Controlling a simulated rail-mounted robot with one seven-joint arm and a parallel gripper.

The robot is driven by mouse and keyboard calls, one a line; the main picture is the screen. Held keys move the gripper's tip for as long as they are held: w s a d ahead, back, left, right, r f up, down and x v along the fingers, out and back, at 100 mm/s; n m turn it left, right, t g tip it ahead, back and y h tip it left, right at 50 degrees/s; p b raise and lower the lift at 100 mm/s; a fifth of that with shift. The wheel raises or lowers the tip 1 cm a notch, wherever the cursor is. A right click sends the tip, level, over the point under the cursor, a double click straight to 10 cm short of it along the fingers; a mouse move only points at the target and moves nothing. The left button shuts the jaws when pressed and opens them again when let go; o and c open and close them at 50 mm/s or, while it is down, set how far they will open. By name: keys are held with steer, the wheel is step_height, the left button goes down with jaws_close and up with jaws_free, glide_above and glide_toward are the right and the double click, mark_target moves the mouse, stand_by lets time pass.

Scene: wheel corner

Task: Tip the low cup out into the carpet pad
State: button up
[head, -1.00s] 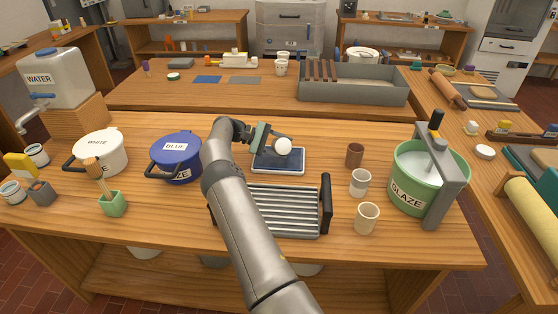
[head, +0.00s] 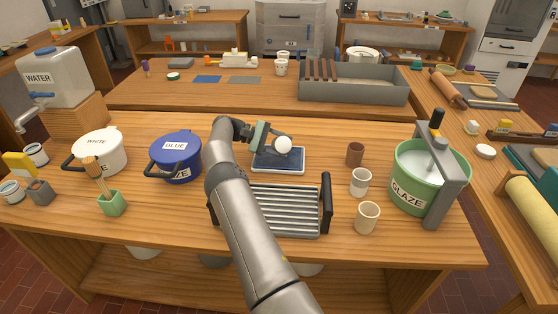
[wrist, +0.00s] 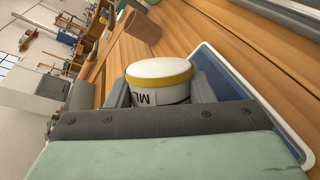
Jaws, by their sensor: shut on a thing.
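The low cup (head: 283,145) is white and held on its side, its pale round end facing right in the head view. In the wrist view the cup (wrist: 160,82) shows a yellow band and dark lettering. I cannot tell whether that pale end is its mouth or its base. My gripper (head: 273,141) is shut on it, a finger on either side. The carpet pad (head: 278,161) is a dark blue pad with a pale rim, flat on the table under the cup. In the wrist view its blue face and rim (wrist: 222,64) show at right. No poured contents are visible.
A ribbed metal rack (head: 285,210) with dark handles is just in front of the pad. A brown cup (head: 355,154) and two pale cups (head: 360,182) (head: 367,217) stand to the right, before the green glaze bucket (head: 410,178). A blue bucket (head: 177,160) stands left.

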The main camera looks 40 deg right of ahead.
steer(key=shift+r+n+g+b, duration=0.1)
steer(key=shift+n+g+b, duration=0.2)
steer(key=shift+b, duration=0.15)
steer(key=shift+w+r+n+g+b, duration=0.15)
steer(key=shift+n+g+b, duration=0.35)
steer(key=shift+b, duration=1.25)
stand_by(1.0)
stand_by(0.8)
